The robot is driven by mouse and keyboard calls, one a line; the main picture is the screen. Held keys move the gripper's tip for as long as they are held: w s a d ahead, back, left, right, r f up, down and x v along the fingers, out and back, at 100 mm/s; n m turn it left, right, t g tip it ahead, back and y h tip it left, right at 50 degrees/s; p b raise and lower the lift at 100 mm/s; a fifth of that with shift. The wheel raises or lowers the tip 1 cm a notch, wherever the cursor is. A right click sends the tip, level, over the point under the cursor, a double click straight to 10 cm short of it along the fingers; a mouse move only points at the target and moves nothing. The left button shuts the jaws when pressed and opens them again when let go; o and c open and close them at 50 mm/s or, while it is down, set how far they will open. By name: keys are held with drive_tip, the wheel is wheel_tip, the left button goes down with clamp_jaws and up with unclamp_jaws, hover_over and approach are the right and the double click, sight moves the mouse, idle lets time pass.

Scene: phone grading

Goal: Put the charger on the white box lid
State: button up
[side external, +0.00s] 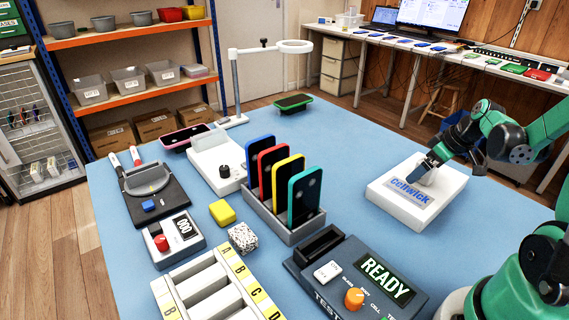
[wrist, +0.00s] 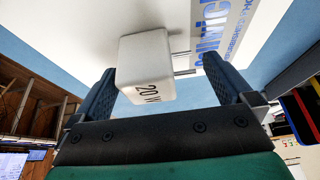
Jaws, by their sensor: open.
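The white box lid (side external: 385,195) with blue "Cellwick" print lies on the right part of the blue table; the lid also fills the upper part of the wrist view (wrist: 85,35). The charger (wrist: 148,62), a white cube marked "20 W" with two metal prongs, is between my fingers, against the lid's surface in that view. My gripper (wrist: 162,70) is open, one finger on each side of the charger with a gap visible. In the side view, my gripper (side external: 428,168) is down at the lid, and its fingers largely hide the charger.
A grey rack (side external: 285,224) with several upright coloured phones stands left of the lid. A tester (side external: 355,280) reading "READY" is in front. A ring-light stand (side external: 237,90) rises behind. Blue table behind the lid is clear.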

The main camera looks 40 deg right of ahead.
drive_tip(key=v, duration=1.2)
drive_tip(key=w+a+t, duration=0.1)
drive_tip(key=w+a, duration=0.2)
drive_tip(key=a, duration=0.8)
drive_tip(key=w+a+f+t, duration=0.1)
drive_tip(key=w+a, duration=0.2)
drive_tip(key=a, duration=0.8)
drive_tip(key=shift+w+f, duration=0.3)
drive_tip(key=shift+f, duration=0.05)
